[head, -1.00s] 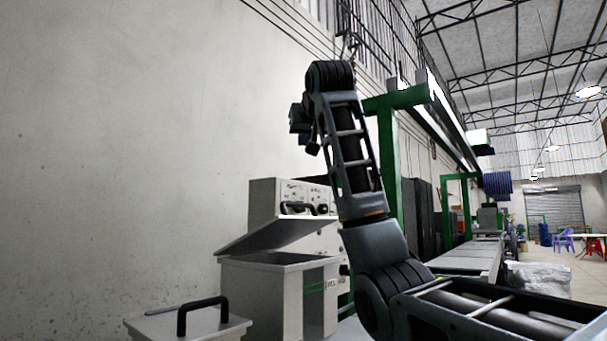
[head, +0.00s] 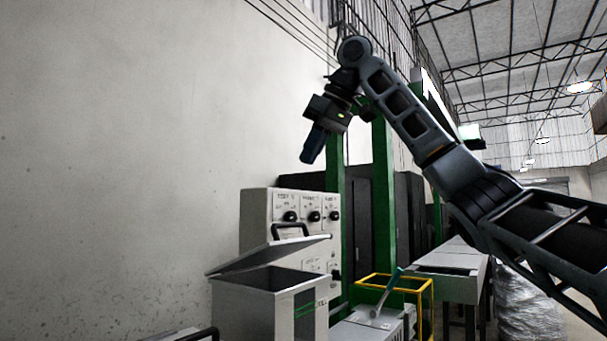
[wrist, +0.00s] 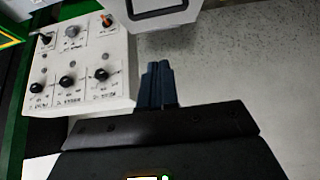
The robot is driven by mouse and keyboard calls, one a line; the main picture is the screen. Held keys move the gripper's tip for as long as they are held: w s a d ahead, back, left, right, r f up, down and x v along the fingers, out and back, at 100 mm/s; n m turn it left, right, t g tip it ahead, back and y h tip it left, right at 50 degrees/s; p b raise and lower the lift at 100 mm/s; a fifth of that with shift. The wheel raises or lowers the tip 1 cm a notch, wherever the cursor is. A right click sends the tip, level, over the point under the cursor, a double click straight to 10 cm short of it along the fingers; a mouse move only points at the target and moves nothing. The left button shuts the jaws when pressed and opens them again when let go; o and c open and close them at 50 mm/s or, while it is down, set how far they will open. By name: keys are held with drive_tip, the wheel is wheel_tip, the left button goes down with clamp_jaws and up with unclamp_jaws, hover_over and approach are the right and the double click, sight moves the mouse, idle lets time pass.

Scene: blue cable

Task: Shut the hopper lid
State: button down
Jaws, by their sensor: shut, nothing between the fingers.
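The hopper (head: 258,312) is a grey box at the lower middle of the head view. Its lid (head: 275,254) is raised and tilted, with a dark handle (head: 290,229) on its upper side, and the dark opening shows below. My gripper (head: 307,160) hangs above the lid, clear of it, with its blue fingers closed together and pointing down. In the wrist view the shut fingers (wrist: 158,72) show beside the control panel. A grey edge with a dark frame at the top of the wrist view (wrist: 157,8) looks like part of the lid and its handle.
A control panel (head: 322,262) with dark knobs stands behind the hopper. To its right are a green frame (head: 384,190), a yellow rail (head: 425,288) and a grey box with a lever (head: 382,297). The wall at left is bare.

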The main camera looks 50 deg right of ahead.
drive_tip(key=x, duration=0.9)
drive_tip(key=shift+w+f, duration=0.1)
drive_tip(key=shift+f, duration=0.2)
drive_tip(key=shift+s+f+p, duration=0.2)
drive_tip(key=shift+s+f, duration=0.05)
drive_tip(key=shift+f, duration=0.55)
drive_tip(key=shift+s+f+p, duration=0.15)
drive_tip(key=shift+s+f, duration=0.05)
drive_tip(key=shift+f, duration=0.65)
